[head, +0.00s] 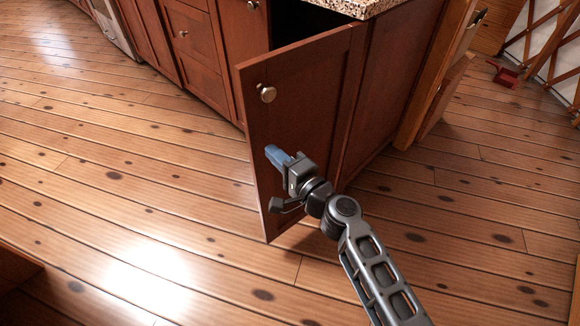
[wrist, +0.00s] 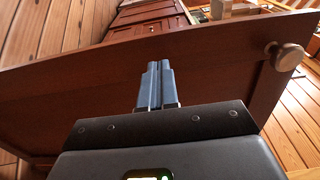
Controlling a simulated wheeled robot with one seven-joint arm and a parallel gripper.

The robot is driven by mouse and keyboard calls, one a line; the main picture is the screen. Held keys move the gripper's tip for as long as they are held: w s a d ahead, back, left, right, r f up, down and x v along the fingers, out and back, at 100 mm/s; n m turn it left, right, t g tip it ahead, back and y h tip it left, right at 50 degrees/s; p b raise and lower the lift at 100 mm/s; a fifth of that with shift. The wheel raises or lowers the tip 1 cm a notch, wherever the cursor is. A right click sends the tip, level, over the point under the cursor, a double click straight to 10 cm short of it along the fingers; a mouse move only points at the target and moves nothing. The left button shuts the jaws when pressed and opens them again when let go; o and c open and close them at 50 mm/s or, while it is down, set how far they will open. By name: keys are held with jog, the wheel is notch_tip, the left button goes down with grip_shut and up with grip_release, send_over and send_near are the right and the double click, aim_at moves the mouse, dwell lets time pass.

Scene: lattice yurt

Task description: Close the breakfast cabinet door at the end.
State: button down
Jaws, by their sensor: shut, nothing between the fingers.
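The breakfast cabinet door (head: 300,115) is a reddish-brown panel with a round metal knob (head: 267,93). It stands open, swung out from the cabinet (head: 395,85), and a dark gap shows above and behind it. My gripper (head: 275,154) is shut and empty, in front of the door's outer face, below the knob. In the wrist view the shut blue fingers (wrist: 157,82) point across the door panel (wrist: 85,85), with the knob (wrist: 284,56) off to the right. I cannot tell whether the fingers touch the door.
A speckled stone countertop (head: 345,6) tops the cabinet. Other drawers and doors (head: 190,45) run along the left. A wooden frame (head: 432,75) stands right of the cabinet, and a small red object (head: 506,74) lies farther back.

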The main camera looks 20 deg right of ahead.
jog(key=shift+x, duration=1.2)
